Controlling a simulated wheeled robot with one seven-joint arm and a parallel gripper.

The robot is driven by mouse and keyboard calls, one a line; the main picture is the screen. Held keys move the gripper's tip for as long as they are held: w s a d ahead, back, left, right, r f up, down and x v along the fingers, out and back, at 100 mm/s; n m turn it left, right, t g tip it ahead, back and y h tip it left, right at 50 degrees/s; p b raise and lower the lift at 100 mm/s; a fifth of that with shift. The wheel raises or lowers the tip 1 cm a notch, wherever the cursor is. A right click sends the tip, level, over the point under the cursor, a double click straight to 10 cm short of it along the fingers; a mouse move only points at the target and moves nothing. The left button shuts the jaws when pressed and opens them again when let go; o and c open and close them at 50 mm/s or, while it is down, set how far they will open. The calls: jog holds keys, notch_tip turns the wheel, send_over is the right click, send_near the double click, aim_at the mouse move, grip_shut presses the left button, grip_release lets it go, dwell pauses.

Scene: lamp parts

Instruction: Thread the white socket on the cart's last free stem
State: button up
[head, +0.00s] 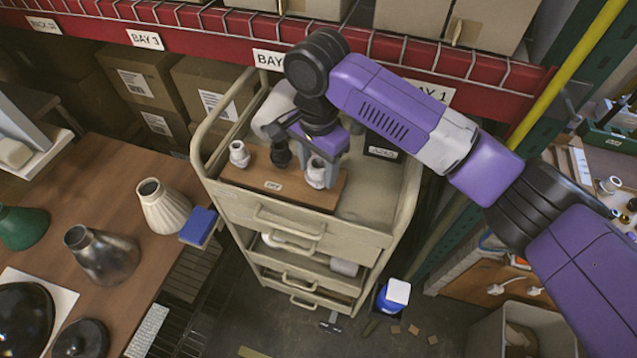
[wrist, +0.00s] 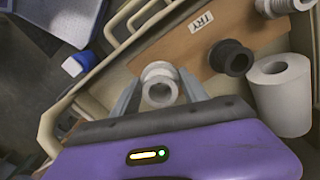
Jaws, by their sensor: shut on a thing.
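My gripper (head: 316,158) is shut on a white socket (head: 318,177) at the right end of a wooden board (head: 250,183) on the cart's top. In the wrist view the white socket (wrist: 159,72) sits between my two fingers (wrist: 159,92), its open end facing the camera. The stem under it is hidden, so I cannot tell whether the socket is on it or just above it. A black socket (head: 281,155) stands at the board's middle and another white socket (head: 239,153) at its left end. The black socket (wrist: 232,58) also shows beside my gripper in the wrist view.
The beige cart (head: 205,165) has raised rails around its top. A white cylinder (wrist: 280,95) stands close to the board. A dark box (head: 382,150) is at the cart's back right. A table (head: 120,160) with lampshades stands at left; a red shelf beam (head: 200,35) runs behind.

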jog(key=shift+f+p, duration=0.35)
jog(key=shift+f, duration=0.25)
dwell(1.1)
jog(key=o, duration=0.8)
jog(key=c, duration=1)
jog(key=shift+s+f+p, duration=0.15)
jog(key=shift+f+p, duration=0.1)
jog(key=shift+p, duration=0.2)
jog(key=shift+m+p, duration=0.3)
jog(key=shift+m, duration=0.2)
jog(key=shift+s+a+f+m, duration=0.1)
jog(key=shift+f+m, duration=0.05)
jog(key=shift+m, duration=0.55)
jog(key=m, duration=0.4)
